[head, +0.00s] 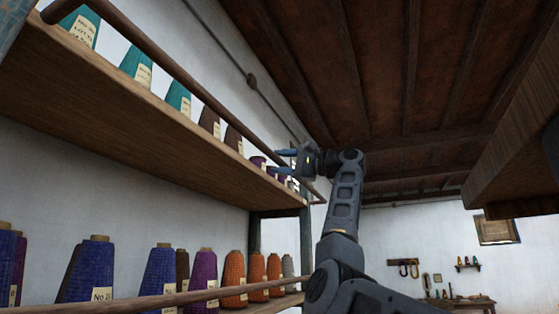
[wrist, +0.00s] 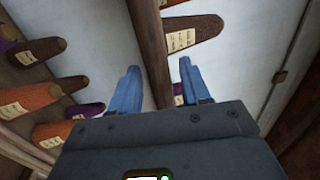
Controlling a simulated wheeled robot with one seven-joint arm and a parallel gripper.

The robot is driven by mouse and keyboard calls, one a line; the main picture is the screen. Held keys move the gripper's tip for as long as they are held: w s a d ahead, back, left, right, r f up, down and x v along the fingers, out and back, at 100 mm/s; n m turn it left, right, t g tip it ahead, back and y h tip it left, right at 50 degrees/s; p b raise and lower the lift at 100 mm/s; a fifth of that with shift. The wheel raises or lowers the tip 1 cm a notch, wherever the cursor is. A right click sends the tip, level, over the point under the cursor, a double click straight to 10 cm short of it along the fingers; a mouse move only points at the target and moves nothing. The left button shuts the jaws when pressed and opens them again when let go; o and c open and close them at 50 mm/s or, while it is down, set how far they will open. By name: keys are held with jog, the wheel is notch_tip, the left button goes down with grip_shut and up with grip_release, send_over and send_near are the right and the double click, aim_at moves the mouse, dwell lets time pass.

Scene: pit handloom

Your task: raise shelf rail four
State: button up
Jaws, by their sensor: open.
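A long round wooden rail (head: 155,57) runs along the front of the upper shelf (head: 120,115), a little above its board. No mark shows which rail is number four. My gripper (head: 281,160) is at the far part of this upper rail, with its blue fingers pointing left towards the shelf. In the wrist view the rail (wrist: 150,45) passes between the two open fingers (wrist: 158,70), with a gap to each. Where the rail goes behind the gripper body is hidden.
Teal and dark yarn cones (head: 137,66) stand behind the upper rail. A lower rail (head: 110,302) fronts blue, purple and orange cones (head: 234,275). A wooden beam (head: 510,150) juts in at the right.

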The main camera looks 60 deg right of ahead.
jog(key=shift+w+r, duration=0.1)
jog(key=shift+w, duration=0.2)
jog(key=shift+c, duration=0.5)
grip_shut()
